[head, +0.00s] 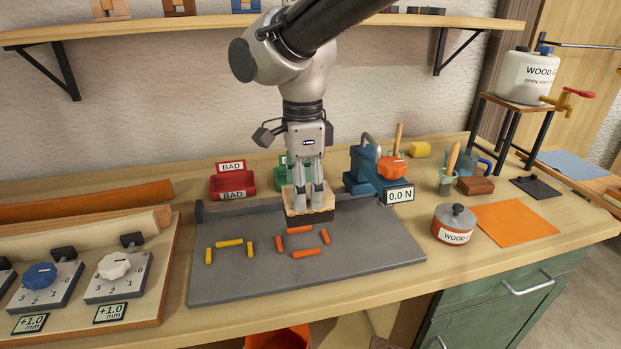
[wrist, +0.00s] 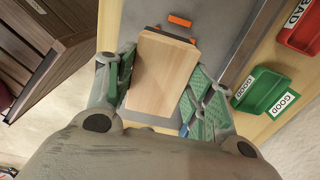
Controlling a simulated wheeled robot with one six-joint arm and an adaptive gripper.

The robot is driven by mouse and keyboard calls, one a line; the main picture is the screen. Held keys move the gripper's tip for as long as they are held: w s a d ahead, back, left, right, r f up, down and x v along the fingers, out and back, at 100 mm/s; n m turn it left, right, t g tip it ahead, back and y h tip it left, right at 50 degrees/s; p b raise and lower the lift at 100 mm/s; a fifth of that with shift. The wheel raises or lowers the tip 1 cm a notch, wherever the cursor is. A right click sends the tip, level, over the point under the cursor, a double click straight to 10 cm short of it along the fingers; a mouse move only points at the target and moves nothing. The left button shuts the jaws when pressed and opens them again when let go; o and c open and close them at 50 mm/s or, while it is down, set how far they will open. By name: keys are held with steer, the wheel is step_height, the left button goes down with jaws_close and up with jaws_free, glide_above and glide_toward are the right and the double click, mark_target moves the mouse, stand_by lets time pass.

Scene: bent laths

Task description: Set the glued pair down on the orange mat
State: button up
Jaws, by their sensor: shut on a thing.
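My gripper (head: 309,203) points down over the grey plate and is shut on the glued pair. The pair (wrist: 160,78) shows as a pale wooden slab between the green finger pads in the wrist view, with a dark strip at its far end. In the head view the fingers partly cover it, and its front face looks dark. I cannot tell whether it touches the plate. The orange mat (head: 513,222) lies flat and bare on the bench at the right, well away from my gripper.
The grey plate (head: 355,262) carries several small orange and yellow pieces. A glue tin (head: 454,226) stands just left of the mat. A blue device with a 0.0 N display (head: 398,195) stands between my gripper and the tin. A red BAD bin (head: 233,182) is behind left.

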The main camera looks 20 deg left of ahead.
steer(key=s+d, duration=0.8)
steer(key=d, duration=0.1)
steer(key=w+d, duration=1.1)
steer(key=d, duration=0.4)
steer(key=w+d, duration=1.1)
steer(key=d, duration=0.4)
steer(key=w+d+f, duration=0.1)
steer(key=w+d, duration=0.2)
steer(key=w, duration=0.5)
steer(key=w+d+f, duration=0.1)
steer(key=w+d, duration=0.2)
steer(key=w, duration=0.4)
steer(key=f, duration=0.6)
steer(key=shift+w+d+f, duration=0.1)
steer(key=shift+w, duration=0.15)
steer(key=shift+f, duration=0.6)
steer(key=shift+f, duration=0.6)
steer(key=o, duration=1.1)
